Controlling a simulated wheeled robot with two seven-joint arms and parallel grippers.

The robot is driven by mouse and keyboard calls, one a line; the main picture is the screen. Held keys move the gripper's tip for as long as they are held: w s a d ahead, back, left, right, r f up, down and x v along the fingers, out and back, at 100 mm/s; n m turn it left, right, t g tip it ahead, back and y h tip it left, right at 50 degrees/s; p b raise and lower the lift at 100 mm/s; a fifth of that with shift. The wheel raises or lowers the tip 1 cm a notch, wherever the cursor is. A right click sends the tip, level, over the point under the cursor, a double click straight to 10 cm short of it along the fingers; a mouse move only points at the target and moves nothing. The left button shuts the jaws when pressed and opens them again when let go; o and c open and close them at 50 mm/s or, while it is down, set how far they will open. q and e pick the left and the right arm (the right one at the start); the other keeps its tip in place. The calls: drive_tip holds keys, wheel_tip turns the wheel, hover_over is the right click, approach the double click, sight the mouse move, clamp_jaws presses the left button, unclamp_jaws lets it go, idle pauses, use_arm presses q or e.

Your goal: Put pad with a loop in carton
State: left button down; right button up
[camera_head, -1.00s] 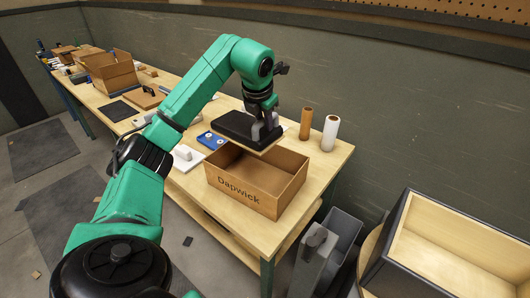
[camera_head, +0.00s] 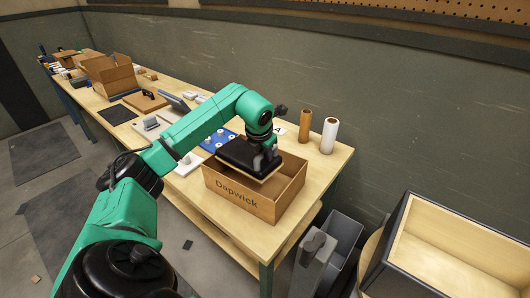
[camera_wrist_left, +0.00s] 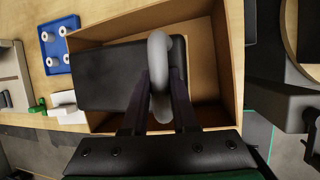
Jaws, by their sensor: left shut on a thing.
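The pad (camera_head: 247,156) is a black slab with a tan underside, and a grey loop (camera_wrist_left: 158,58) stands up from it in the left wrist view. My left gripper (camera_head: 265,155) is shut on the loop and holds the pad at the carton's opening. The carton (camera_head: 240,196) is an open brown box marked "Dapwick" on the table. My right gripper is not in view.
A blue tray with white pegs (camera_wrist_left: 58,45) lies beside the carton. A brown roll (camera_head: 305,126) and a white roll (camera_head: 329,135) stand behind it to the right. Grey bins (camera_head: 325,255) stand below the table's right end.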

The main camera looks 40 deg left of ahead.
use_arm(q)
drive_tip(key=shift+f, duration=0.15)
drive_tip(key=c, duration=0.7)
unclamp_jaws()
drive_tip(key=shift+r, duration=0.25)
drive_tip(key=shift+r+p, duration=0.55)
drive_tip(key=shift+p, duration=0.05)
drive_tip(key=b+v, duration=0.1)
drive_tip(key=v, duration=1)
drive_tip(key=shift+s+d+r, duration=0.2)
drive_tip(key=shift+s+r, duration=0.05)
drive_tip(key=shift+r, duration=0.05)
drive_tip(key=shift+f, duration=0.1)
